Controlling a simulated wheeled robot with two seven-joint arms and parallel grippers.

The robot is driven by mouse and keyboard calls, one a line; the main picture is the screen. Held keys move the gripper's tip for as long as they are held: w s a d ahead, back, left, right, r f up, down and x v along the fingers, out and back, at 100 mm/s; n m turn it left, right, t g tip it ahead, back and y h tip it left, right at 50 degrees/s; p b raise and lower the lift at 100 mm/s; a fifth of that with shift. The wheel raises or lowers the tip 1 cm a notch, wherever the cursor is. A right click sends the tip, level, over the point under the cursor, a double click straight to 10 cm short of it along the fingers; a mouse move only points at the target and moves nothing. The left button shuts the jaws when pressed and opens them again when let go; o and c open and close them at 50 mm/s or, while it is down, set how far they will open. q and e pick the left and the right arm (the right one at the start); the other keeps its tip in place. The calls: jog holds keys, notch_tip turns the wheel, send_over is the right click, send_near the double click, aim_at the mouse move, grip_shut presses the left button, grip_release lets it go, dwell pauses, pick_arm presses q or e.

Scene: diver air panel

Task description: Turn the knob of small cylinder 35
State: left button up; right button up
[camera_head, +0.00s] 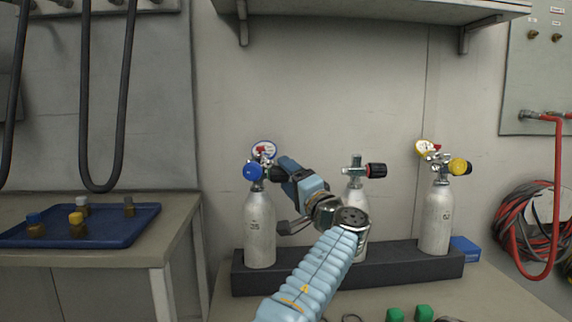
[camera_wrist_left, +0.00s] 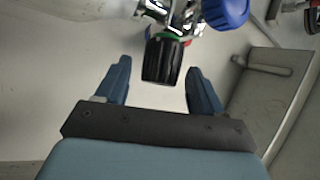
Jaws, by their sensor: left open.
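Small cylinder 35 (camera_head: 259,232) is the silver cylinder at the left end of the rack, upright, with a number on its front that looks like 35. Its valve carries a blue round part (camera_head: 254,173) and a black ribbed knob (camera_wrist_left: 163,60) pointing to the right in the head view. My left gripper (camera_head: 282,171) is at that knob. In the wrist view its two blue fingers stand apart, one on each side of the knob's end, with gaps visible on both sides. My right gripper is not in view.
A dark rack (camera_head: 400,258) holds three cylinders. The middle cylinder (camera_head: 357,192), partly hidden by my left arm, has a black knob; the right one (camera_head: 436,218) has a yellow knob. A blue tray (camera_head: 110,244) lies on the left bench. A shelf (camera_head: 380,12) hangs above.

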pick_arm(q)
jog(key=shift+w+a+r, duration=0.2)
jog(key=shift+w+a, duration=0.1)
jog(key=shift+w, duration=0.25)
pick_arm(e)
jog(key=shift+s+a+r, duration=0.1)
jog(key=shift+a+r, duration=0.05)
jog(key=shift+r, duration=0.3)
pick_arm(q)
jog(key=c, duration=1)
jog(key=shift+r+m+h+p, duration=0.3)
jog(key=shift+m+p, duration=0.1)
jog(key=shift+p, duration=0.65)
jog(key=m+g+h+p, duration=0.1)
jog(key=m+g+p, duration=0.1)
jog(key=p, duration=0.4)
jog(key=shift+r+m+g+h, duration=0.1)
jog(key=shift+m+g+h, duration=0.2)
jog(key=shift+g, duration=0.1)
jog(key=shift+f+m+g+p, duration=0.3)
jog(key=shift+g+p, duration=0.1)
jog(key=shift+p, duration=0.15)
jog(key=shift+m+g+h, duration=0.3)
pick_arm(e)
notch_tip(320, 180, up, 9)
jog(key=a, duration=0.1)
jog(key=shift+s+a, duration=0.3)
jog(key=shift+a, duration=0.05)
pick_arm(q)
jog(key=shift+f, duration=0.1)
